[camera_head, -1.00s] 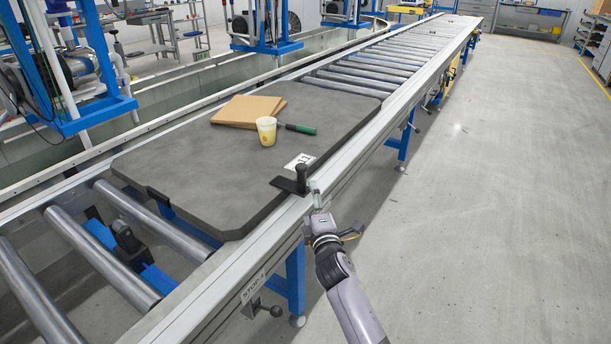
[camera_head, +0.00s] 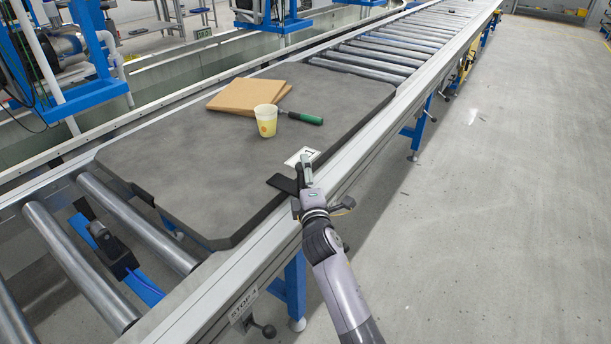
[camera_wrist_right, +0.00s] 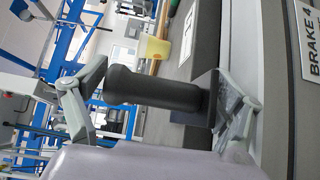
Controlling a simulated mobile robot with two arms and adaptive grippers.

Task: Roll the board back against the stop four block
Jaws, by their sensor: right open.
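The board (camera_head: 200,157) is a dark grey slab lying flat on the roller conveyor. A black upright handle on a flat bracket (camera_head: 283,184) sits at its near right edge. My right gripper (camera_head: 305,172) is at this handle and hides most of it. In the right wrist view the black handle (camera_wrist_right: 150,88) lies between the fingers of the open gripper (camera_wrist_right: 165,72). A black block on a blue mount (camera_head: 112,246) stands between the rollers, apart from the board's near end. A label reading STOP 4 (camera_head: 243,305) is on the rail. My left gripper is out of view.
On the board are brown cardboard sheets (camera_head: 245,95), a yellow cup (camera_head: 266,120) and a green-handled tool (camera_head: 305,118). A BRAKE 4 label (camera_wrist_right: 312,40) shows in the right wrist view. Blue pump frames stand left; open floor (camera_head: 500,220) lies right.

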